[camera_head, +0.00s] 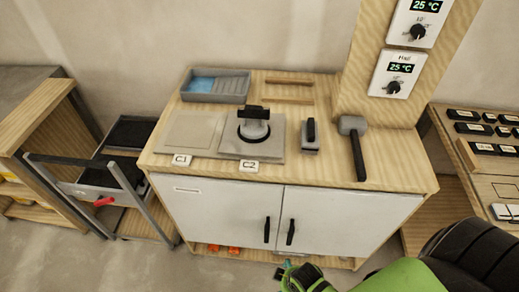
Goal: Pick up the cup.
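No drinking cup shows. A suction cup with a black handle on a pale round base (254,122) stands upright on the right-hand grey tile (272,149), behind the label C2 (250,165). My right gripper (284,270) is at the bottom edge, low in front of the cabinet and well apart from the suction cup. It is small and partly cut off, so I cannot tell whether its fingers are open or shut. My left gripper is not in view.
A beige tile (192,132) lies left of the suction cup, with a grey tray (216,85) behind. A black-handled trowel-like tool (310,137) and a mallet (354,145) lie to the right on the wooden cabinet top (400,165). A temperature panel (397,73) rises at the back right.

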